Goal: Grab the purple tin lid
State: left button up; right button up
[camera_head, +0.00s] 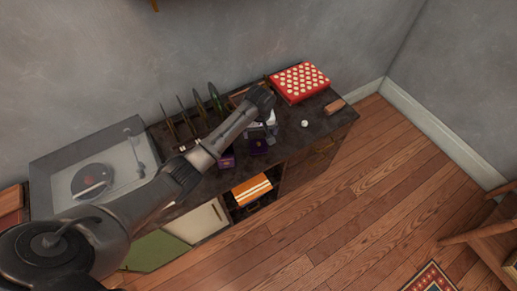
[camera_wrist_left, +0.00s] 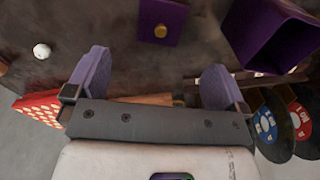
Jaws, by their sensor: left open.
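The purple tin lid (camera_head: 259,147) lies on the dark cabinet top near its front edge. In the left wrist view the lid (camera_wrist_left: 174,22) is a purple square with a gold knob (camera_wrist_left: 160,31), at the top middle. The open purple tin (camera_head: 227,161) stands to its left in the head view and at the upper right in the left wrist view (camera_wrist_left: 262,28). My left gripper (camera_head: 264,134) is above the cabinet top, close to the lid. Its purple finger pads (camera_wrist_left: 156,65) are apart with nothing between them. The lid is beyond the fingertips. My right gripper is not in view.
A red box with white dots (camera_head: 300,82) sits at the back right. A small white ball (camera_head: 304,124) and a brown block (camera_head: 335,106) lie right of the gripper.

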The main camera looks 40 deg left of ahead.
pick_arm(q)
jog(key=b, duration=0.1)
send_over(259, 150)
jog(key=f, duration=0.6)
jog(key=shift+w+a, duration=0.1)
jog(key=shift+w, duration=0.2)
jog(key=shift+s+f+b, duration=0.15)
jog(key=shift+f+b, duration=0.4)
jog(key=shift+f, duration=0.6)
jog(key=shift+s+f+b, duration=0.15)
jog(key=shift+f+b, duration=0.35)
jog(key=shift+f, duration=0.95)
jog(key=shift+c, duration=0.3)
jog(key=c, duration=0.9)
jog(key=shift+r, duration=0.15)
